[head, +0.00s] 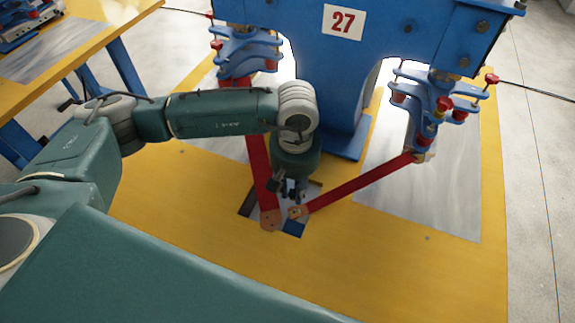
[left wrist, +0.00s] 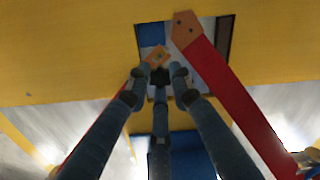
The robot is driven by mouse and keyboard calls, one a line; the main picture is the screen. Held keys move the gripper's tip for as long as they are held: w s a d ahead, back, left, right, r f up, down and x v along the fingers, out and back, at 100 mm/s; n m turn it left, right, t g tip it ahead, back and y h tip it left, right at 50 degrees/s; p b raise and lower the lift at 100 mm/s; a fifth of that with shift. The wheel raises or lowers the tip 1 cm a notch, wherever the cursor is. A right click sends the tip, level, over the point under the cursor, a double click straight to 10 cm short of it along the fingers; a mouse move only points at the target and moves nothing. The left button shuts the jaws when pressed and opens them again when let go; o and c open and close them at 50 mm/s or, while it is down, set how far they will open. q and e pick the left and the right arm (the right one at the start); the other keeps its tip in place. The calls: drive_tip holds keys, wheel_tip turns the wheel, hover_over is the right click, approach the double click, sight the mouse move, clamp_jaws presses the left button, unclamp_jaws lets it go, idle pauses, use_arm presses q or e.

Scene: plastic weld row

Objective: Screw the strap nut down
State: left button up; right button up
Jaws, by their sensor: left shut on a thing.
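My left gripper (head: 287,192) points down over the small opening in the yellow bench, and its fingers are drawn together. In the left wrist view its fingertips (left wrist: 160,74) close in beside the copper end (left wrist: 155,53) of a red strap. That strap (head: 360,184) runs up to the right in the head view, and a small brass-coloured piece shows on its copper end (head: 297,212). The strap nut is not clearly seen; the fingers hide most of what they hold. The other red strap (head: 257,170) ends in a wider copper lug (head: 270,219) with holes. My right gripper is out of view.
The blue machine frame (head: 343,80) marked 27 stands just behind, with blue clamp stacks (head: 246,50) on both sides. A blue block (head: 294,228) lies in the opening. The yellow bench (head: 400,268) is clear in front.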

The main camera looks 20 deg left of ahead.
sight(295, 190)
use_arm(q)
drive_tip(key=shift+w+f+n+p, duration=0.4)
drive_tip(key=shift+w+f, duration=0.05)
drive_tip(key=shift+f, duration=0.8)
drive_tip(key=shift+f+b, duration=0.65)
drive_tip(key=shift+f, duration=0.25)
drive_tip(key=shift+f+b, duration=0.5)
drive_tip(key=shift+f, duration=0.75)
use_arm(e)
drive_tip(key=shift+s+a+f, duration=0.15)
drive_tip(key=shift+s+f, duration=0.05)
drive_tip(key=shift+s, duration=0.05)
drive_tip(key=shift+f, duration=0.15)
use_arm(q)
drive_tip(key=shift+w+b, duration=0.1)
drive_tip(key=shift+b, duration=0.3)
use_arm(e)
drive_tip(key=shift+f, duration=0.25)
use_arm(q)
drive_tip(key=shift+b, duration=0.35)
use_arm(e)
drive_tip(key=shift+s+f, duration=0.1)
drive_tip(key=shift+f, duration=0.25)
use_arm(q)
drive_tip(key=shift+f, duration=0.15)
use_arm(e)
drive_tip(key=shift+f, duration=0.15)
